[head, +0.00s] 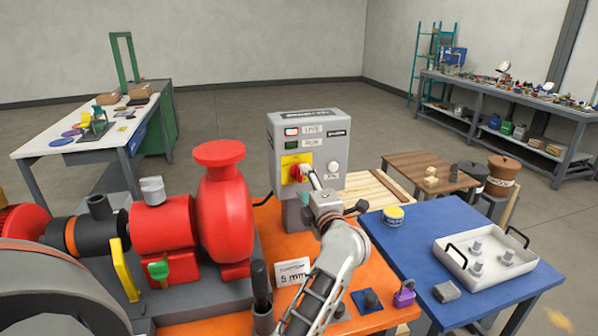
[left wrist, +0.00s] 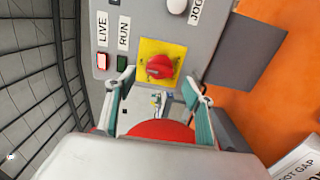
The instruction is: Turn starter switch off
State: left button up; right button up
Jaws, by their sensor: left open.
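The LIVE lamp (head: 291,132) looks red-white; the RUN lamp (head: 291,146) is dark green. My left gripper (head: 310,180) is at the box front, beside the switch in the head view. In the left wrist view my left gripper (left wrist: 159,78) is open, its fingers apart on either side below the switch. Contact cannot be told. My right gripper is not in view.
A red pump (head: 225,205) stands left of the box. A white button (head: 333,167) is on the box's right side. A card (head: 293,272) and a purple padlock (head: 404,294) are on the orange plate. A blue table (head: 400,240) with a white tray (head: 462,277) is at right.

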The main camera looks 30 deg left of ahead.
aim_at(301, 176)
pick_arm(q)
jog(key=shift+x, duration=3.05)
jog(key=c, duration=1.1)
